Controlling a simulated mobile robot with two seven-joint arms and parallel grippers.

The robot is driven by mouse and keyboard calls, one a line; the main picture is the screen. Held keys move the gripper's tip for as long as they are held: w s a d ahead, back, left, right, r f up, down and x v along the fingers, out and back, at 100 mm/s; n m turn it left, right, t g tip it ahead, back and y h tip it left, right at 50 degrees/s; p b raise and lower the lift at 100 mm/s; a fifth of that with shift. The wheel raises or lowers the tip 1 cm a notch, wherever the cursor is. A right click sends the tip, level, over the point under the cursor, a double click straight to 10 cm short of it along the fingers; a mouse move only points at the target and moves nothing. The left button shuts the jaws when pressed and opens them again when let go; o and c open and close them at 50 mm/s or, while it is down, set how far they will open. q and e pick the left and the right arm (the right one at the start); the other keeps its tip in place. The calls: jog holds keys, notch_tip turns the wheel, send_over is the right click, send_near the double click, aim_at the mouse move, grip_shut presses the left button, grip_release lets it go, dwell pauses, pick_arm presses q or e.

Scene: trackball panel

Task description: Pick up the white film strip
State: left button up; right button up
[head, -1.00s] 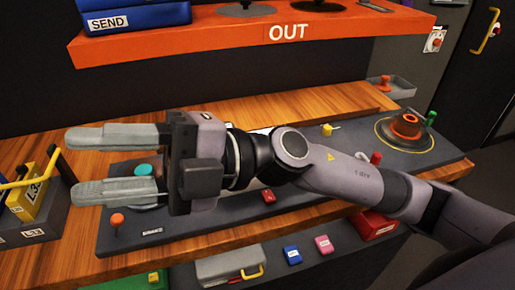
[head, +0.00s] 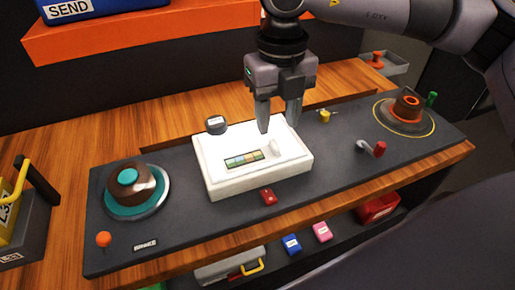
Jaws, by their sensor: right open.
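A white light box (head: 210,180) stands on the dark panel, near its middle. A short film strip (head: 244,160) with several small coloured frames lies on its top; its border is too small to tell the colour for sure. A small pale raised piece (head: 274,147) sits beside the strip's right end. My right gripper (head: 278,127) points down over the back right part of the light box, fingers apart and empty. It is behind and to the right of the strip and not touching it. My left gripper is out of view.
A dark round knob (head: 215,124) stands by the box's back left corner. A red-knobbed lever (head: 379,149) is to the right. An orange shelf (head: 150,35) hangs above.

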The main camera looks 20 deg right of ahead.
aim_at(276, 145)
notch_tip(276, 145, down, 6)
jog(key=shift+w+d+f+p, duration=0.1)
jog(key=shift+w+d+p, duration=0.05)
jog(key=shift+p, duration=0.5)
grip_shut()
